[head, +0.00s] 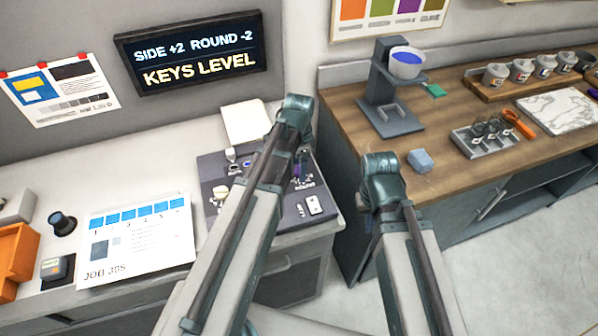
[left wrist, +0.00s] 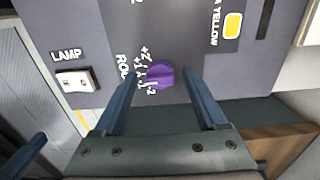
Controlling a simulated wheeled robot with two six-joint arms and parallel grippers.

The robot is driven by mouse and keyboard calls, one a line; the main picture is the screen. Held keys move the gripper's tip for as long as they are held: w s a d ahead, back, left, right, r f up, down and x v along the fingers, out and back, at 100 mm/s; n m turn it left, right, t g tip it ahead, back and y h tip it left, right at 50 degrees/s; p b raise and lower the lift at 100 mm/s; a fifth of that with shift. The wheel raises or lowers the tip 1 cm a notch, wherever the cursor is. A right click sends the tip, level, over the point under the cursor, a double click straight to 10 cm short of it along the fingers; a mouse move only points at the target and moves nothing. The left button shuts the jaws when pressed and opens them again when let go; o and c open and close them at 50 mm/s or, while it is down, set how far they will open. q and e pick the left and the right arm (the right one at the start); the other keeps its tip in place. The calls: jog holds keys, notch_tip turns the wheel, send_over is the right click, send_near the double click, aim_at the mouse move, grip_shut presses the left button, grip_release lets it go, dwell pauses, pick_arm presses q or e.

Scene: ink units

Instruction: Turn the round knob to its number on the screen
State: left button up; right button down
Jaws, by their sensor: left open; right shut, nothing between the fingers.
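The screen (head: 192,52) on the wall reads SIDE +2, ROUND -2 and KEYS LEVEL. The round knob is purple and shows in the left wrist view (left wrist: 160,75), beside a scale running from +2 to -2. I cannot tell for sure which number its mark points to. In the head view it shows small on the dark panel (head: 291,220), partly behind my left arm. My left gripper (left wrist: 160,88) is open, with one finger on each side of the knob; I cannot tell whether they touch it. My right arm reaches in, but its gripper fingers are not visible.
A white LAMP switch (left wrist: 75,80) and a yellow button (left wrist: 233,26) sit near the knob on the panel. A job sheet (head: 137,245) lies left of the panel. The wooden counter (head: 440,170) to the right holds a stand, a blue block and a tray.

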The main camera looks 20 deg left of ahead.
pick_arm(q)
grip_shut()
dwell(0.4)
jog(key=n, duration=0.5)
jog(key=shift+d+n, duration=0.1)
jog(key=shift+n, duration=0.3)
jog(key=n, duration=0.6)
dwell(0.5)
